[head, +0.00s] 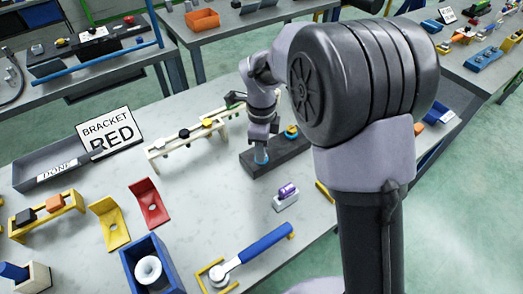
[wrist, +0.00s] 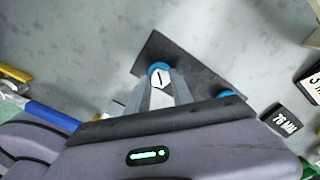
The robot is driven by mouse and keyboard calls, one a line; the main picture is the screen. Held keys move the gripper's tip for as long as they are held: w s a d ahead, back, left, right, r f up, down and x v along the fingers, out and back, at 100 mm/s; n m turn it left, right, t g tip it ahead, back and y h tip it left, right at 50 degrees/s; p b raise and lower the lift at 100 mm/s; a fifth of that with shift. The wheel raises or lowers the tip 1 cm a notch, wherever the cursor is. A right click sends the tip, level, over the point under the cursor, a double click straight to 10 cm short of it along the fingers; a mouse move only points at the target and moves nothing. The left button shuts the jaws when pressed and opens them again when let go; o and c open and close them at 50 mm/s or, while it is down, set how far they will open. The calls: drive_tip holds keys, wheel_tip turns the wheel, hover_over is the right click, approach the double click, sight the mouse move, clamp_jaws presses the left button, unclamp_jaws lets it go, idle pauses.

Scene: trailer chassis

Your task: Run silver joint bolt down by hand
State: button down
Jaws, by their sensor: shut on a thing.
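The silver joint bolt (wrist: 158,78) shows its pale top with a dark mark in the wrist view, with a blue ring around it. My gripper (wrist: 163,92) is shut on the bolt, its fingers on either side. The bolt is at one end of a dark flat block (wrist: 195,66). In the head view my gripper (head: 261,150) points down at the near left end of this block (head: 262,168), with a bit of blue showing below the fingers. The lower part of the bolt is hidden, so I cannot tell how deep it sits.
A second blue fitting (wrist: 228,93) is farther along the block. A small stand with a purple piece (head: 287,192) is in front. A cream rail (head: 190,142) stands to the left, and a blue-handled wrench (head: 262,243) lies nearer. Bare bench lies between them.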

drive_tip(key=shift+w+r+m+b, duration=0.15)
drive_tip(key=shift+m+b, duration=0.3)
drive_tip(key=shift+m, duration=1.15)
drive_tip(key=c, duration=1.1)
unclamp_jaws()
wheel_tip(320, 180, up, 17)
drive_tip(key=p, duration=0.6)
drive_tip(key=shift+r+p, duration=0.15)
drive_tip(key=shift+p, duration=0.15)
